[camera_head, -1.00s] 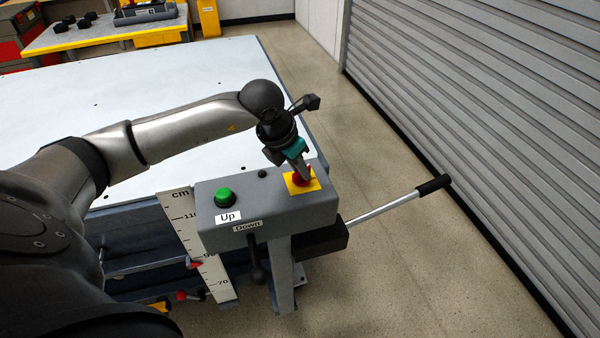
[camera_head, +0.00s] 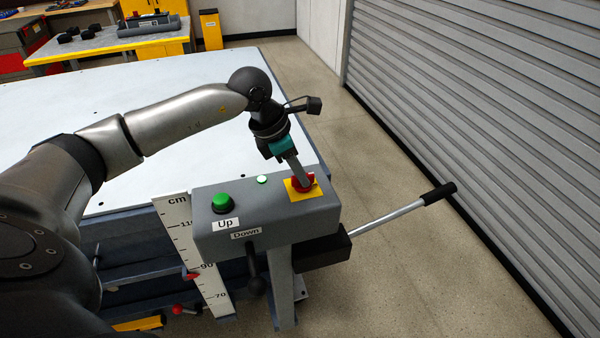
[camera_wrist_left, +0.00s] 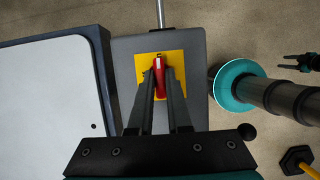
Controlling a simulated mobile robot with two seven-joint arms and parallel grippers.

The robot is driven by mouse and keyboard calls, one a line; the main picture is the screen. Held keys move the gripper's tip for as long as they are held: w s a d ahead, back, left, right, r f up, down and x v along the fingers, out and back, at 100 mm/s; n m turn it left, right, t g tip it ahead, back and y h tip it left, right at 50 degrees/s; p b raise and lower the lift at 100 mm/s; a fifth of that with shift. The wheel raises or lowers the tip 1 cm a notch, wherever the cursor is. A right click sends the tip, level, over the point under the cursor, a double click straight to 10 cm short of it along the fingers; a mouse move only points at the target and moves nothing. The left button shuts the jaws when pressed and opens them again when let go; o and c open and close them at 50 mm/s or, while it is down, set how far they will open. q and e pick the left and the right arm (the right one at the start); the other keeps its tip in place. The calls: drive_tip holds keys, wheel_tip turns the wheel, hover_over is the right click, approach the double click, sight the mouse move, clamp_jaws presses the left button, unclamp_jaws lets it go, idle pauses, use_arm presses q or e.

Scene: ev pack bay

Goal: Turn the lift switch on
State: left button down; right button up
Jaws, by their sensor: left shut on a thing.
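The lift switch is a red rotary handle (camera_head: 303,182) on a yellow plate (camera_head: 308,194), set on top of a grey control box (camera_head: 265,209). The handle (camera_wrist_left: 159,72) also shows in the left wrist view, pointing up the picture. My left gripper (camera_head: 299,180) reaches down from above and is shut on the red handle, a finger on each side. A small lamp (camera_head: 262,180) on the box glows pale green. My right gripper (camera_wrist_left: 288,62) shows small at the right edge of the left wrist view, its fingers apart and empty.
A green Up button (camera_head: 222,203) and a black Down lever (camera_head: 256,285) are on the box. A bar with a black grip (camera_head: 438,194) sticks out right. The white lift table (camera_head: 150,90) lies behind, with a height scale (camera_head: 190,250) in front. Floor to the right is clear.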

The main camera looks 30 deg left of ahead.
use_arm(q)
drive_tip(key=c, duration=0.9)
unclamp_jaws()
drive_tip(key=shift+o, duration=0.2)
drive_tip(key=v, duration=1.5)
drive_tip(key=shift+p, duration=0.35)
drive_tip(key=shift+a+r, duration=0.1)
